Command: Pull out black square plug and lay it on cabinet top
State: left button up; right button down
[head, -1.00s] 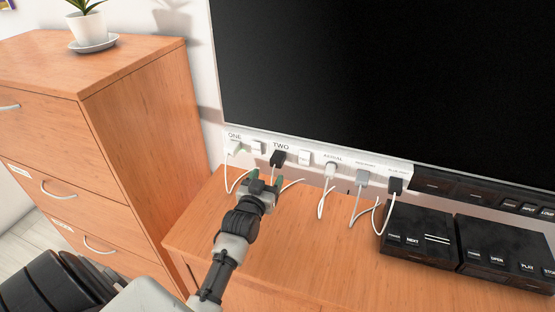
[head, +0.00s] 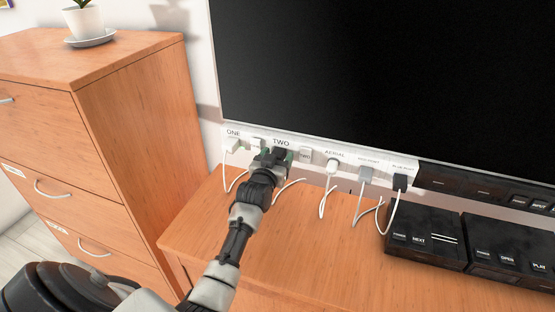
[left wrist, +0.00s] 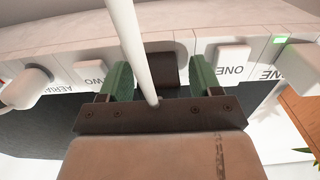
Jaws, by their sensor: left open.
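The black plug (head: 283,152) sits in the white socket strip under the label TWO. In the left wrist view the dark block of this plug (left wrist: 161,66) shows between the two green fingers. My left gripper (head: 273,156) is open around it, with a finger on each side; I cannot tell if they touch it. A white cable (left wrist: 127,45) crosses in front of the plug in the wrist view. A second black plug (head: 400,182) is in the strip further right. The wooden cabinet top (head: 300,224) lies below the strip. My right gripper is not in view.
White plugs (head: 333,166) and a grey plug (head: 366,175) with hanging cables are along the strip. Black boxes (head: 424,236) stand on the cabinet's right. A large black screen (head: 390,80) is above. A taller wooden drawer cabinet (head: 130,120) stands at left. The cabinet top's front left is clear.

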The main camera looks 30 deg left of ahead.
pick_arm(q)
jog(key=shift+w, duration=0.25)
jog(key=shift+p, duration=0.45)
dwell(1.0)
grip_shut()
jog(key=shift+s+p, duration=0.3)
jog(key=shift+s+d+r+p, duration=0.1)
jog(key=shift+s+p, duration=0.1)
jog(key=shift+s, duration=0.15)
jog(key=shift+s+d+p, duration=0.1)
jog(key=shift+s+p, duration=0.05)
jog(key=shift+s, duration=0.15)
jog(key=shift+p+v, duration=1.4)
jog(key=shift+v, duration=0.65)
